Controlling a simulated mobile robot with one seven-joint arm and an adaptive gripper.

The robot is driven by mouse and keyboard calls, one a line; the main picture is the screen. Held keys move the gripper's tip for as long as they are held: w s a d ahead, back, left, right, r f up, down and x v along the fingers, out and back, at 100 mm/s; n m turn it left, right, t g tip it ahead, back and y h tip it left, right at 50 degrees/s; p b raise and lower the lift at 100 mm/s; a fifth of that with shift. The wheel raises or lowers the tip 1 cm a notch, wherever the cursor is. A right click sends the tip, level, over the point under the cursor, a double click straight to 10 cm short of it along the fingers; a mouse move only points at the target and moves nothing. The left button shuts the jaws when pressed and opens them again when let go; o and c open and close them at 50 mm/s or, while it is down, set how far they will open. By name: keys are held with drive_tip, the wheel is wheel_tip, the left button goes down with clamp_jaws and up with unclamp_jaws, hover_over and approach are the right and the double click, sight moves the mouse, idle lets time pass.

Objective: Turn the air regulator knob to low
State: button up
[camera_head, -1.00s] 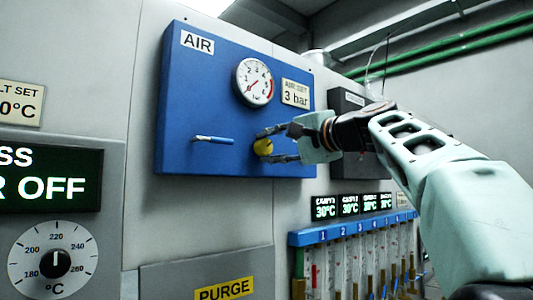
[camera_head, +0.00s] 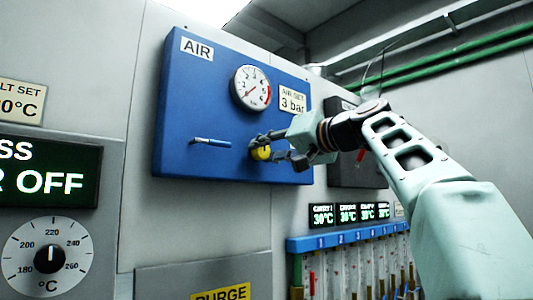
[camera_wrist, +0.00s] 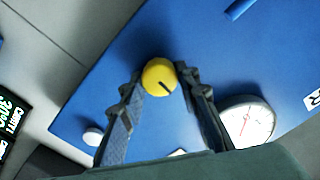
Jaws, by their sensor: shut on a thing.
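The yellow air regulator knob (camera_head: 261,153) is on the lower right of the blue AIR panel (camera_head: 205,100). It also shows in the wrist view (camera_wrist: 158,75), with a dark pointer line on its face. My gripper (camera_head: 265,146) is at the knob, shut on it with one finger on each side. In the wrist view its fingertips (camera_wrist: 160,76) flank the knob. The round pressure gauge (camera_head: 251,87) is above the knob, with a red needle pointing to the lower left. A label beside it reads AIR SET 3 bar (camera_head: 293,100).
A blue lever handle (camera_head: 210,142) sticks out left of the knob. A dark box (camera_head: 350,150) is behind my arm at the right. Below are a blue-topped flowmeter rack (camera_head: 340,241) and a PURGE plate (camera_head: 220,292). A temperature dial (camera_head: 48,258) is at the lower left.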

drive_tip(key=shift+n, duration=0.3)
drive_tip(key=o, duration=1.2)
drive_tip(key=shift+c, duration=0.2)
drive_tip(key=v, duration=1.2)
